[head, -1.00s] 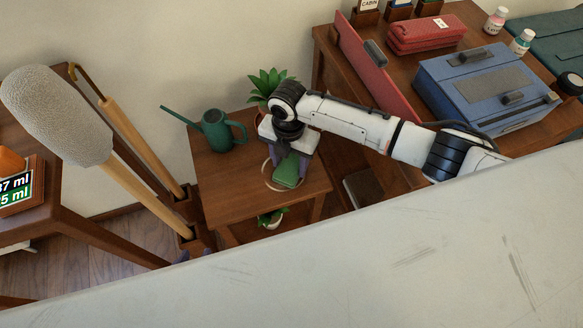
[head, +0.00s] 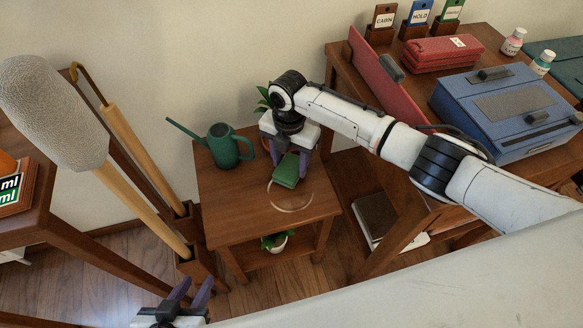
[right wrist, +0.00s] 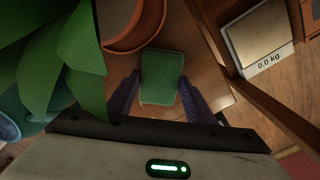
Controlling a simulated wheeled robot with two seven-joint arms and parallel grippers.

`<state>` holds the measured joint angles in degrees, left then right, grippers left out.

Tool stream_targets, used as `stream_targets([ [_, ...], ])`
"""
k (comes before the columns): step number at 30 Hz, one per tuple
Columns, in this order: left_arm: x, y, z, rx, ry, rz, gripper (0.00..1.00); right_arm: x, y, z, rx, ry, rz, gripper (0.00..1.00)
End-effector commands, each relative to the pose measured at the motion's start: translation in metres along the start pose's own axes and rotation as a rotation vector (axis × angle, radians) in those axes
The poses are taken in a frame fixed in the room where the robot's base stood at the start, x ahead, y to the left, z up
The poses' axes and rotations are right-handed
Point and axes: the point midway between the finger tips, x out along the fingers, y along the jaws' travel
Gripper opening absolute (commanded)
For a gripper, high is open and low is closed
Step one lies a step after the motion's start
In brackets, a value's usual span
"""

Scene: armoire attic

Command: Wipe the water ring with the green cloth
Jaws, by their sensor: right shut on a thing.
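The green cloth (head: 286,172) is a folded pad over the small wooden side table (head: 225,205). My right gripper (head: 290,160) is shut on it; the right wrist view shows the cloth (right wrist: 160,77) between the two purple fingers. The pale water ring (head: 291,208) is on the tabletop, its near side visible and its far edge at or under the cloth. Whether the cloth touches the wood is hard to tell. My left gripper (head: 192,292) is at the bottom edge of the head view, fingers apart and empty.
A teal watering can (head: 224,147) stands left of the cloth. A plant (head: 263,98) is partly hidden behind my right gripper. A red panel (head: 380,85) and a blue box (head: 505,110) are on the desk at right. The tabletop's front left is clear.

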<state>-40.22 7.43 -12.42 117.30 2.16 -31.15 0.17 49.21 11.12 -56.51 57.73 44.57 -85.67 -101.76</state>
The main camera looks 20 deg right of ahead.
Motion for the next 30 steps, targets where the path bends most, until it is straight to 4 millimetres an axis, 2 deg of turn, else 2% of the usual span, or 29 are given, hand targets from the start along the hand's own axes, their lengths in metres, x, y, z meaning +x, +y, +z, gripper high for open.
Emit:
stream_targets([
  [1, 0.011, -0.002, 0.005, 0.002, 0.011, -0.004, 0.31, 0.005, 0.000, 0.000, 0.001, 0.000, 0.001, 0.31],
  [3, 0.010, -0.002, 0.004, 0.002, 0.010, -0.004, 0.31, 0.005, 0.000, 0.000, 0.000, -0.001, 0.001, 0.31],
  [15, -0.016, 0.001, -0.022, 0.003, 0.010, -0.005, 0.31, 0.007, -0.021, -0.021, 0.000, 0.004, -0.007, 0.32],
  [26, -0.026, 0.002, -0.029, 0.002, 0.006, -0.004, 0.31, 0.010, -0.032, -0.029, 0.000, 0.005, -0.014, 0.31],
  [30, -0.034, 0.003, -0.038, 0.002, 0.006, -0.004, 0.31, 0.007, -0.037, -0.035, 0.000, 0.006, -0.016, 0.31],
])
